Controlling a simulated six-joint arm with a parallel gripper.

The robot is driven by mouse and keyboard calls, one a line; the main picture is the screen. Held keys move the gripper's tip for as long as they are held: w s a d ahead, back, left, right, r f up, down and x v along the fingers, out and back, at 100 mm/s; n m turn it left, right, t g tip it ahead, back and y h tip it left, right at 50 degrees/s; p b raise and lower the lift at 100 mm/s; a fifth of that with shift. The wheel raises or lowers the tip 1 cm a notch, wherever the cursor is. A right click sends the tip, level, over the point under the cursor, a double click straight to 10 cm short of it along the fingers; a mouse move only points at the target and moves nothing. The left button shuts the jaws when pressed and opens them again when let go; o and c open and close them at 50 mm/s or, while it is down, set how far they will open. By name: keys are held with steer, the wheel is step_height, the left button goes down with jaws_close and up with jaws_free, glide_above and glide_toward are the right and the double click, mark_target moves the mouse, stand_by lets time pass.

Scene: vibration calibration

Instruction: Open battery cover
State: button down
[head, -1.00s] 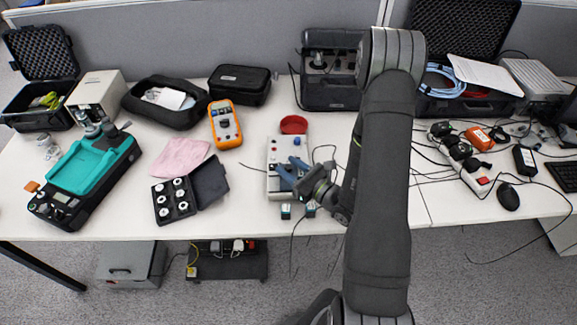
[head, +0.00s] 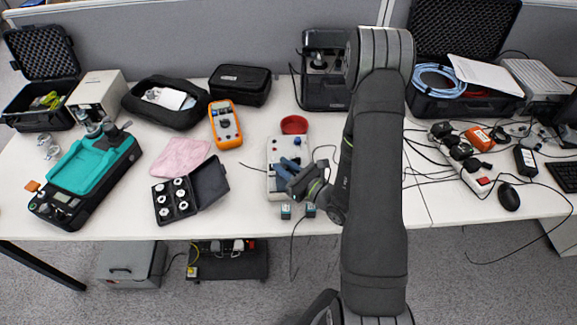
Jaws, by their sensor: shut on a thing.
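A light grey box-shaped device (head: 273,183) with small knobs lies on the white table, near the middle of the head view. My gripper (head: 287,167), with blue fingers, reaches over the device's right side from the lower right. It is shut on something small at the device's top. The fingers hide what they hold, and I cannot make out a battery cover or its edges. Two small teal-and-black blocks (head: 286,211) (head: 309,210) sit at the table's front edge, just below the device.
A red round dish (head: 294,124) is behind the device. An orange multimeter (head: 226,125) and an open black case of weights (head: 176,201) are to the left. A black-framed machine (head: 322,90) stands behind. Cables and a power strip (head: 468,165) lie to the right.

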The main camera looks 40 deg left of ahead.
steer(key=shift+s+a, duration=0.65)
steer(key=c, duration=1.3)
jaws_free()
steer(key=shift+c, duration=0.2)
steer(key=d, duration=1.7)
steer(key=shift+d, duration=0.25)
steer(key=shift+a, duration=0.15)
